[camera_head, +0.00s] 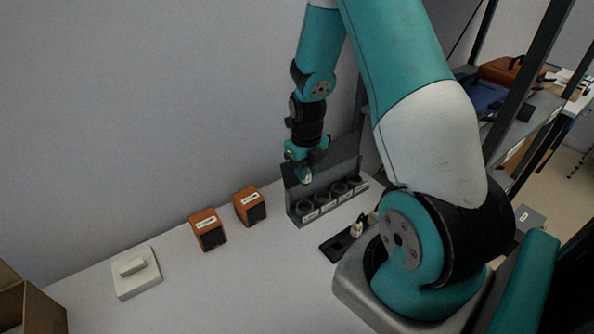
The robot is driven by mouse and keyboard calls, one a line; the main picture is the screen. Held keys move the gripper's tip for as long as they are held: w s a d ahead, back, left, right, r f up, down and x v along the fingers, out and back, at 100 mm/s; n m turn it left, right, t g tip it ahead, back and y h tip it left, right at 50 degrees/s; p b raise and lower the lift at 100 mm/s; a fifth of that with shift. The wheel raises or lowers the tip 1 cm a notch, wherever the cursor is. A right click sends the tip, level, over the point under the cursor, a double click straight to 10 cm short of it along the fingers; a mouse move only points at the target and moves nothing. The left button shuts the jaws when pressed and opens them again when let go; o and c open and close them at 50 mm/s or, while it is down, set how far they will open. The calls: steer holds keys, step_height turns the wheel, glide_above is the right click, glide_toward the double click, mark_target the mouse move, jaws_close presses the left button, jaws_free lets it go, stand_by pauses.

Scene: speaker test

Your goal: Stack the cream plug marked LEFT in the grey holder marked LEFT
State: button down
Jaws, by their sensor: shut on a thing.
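The grey holder (290,187) stands against the back wall, with a tall back plate and several round sockets in a row, each with a small white label too small to read. My gripper (305,176) points down above the left end of the holder. It is shut on a small pale thing that looks like a cream plug (306,179); its marking cannot be read. The plug appears above the sockets, apart from them as far as I can tell. Two more cream plugs (357,228) stand by a black tray (335,246), partly hidden by my arm.
Two orange speakers, one nearer (208,230) and one farther (249,206), stand left of the holder. A white block-shaped device (136,274) lies farther left, and an open cardboard box (40,308) is at the lower left. The table between them is clear.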

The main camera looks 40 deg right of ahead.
steer(key=shift+f+b, duration=3.4)
steer(key=shift+f, duration=0.75)
steer(key=c, duration=0.9)
jaws_free()
steer(key=shift+o, duration=0.2)
step_height(320, 180, up, 7)
steer(key=p, duration=0.6)
steer(key=shift+r, duration=0.2)
steer(key=shift+f, duration=0.15)
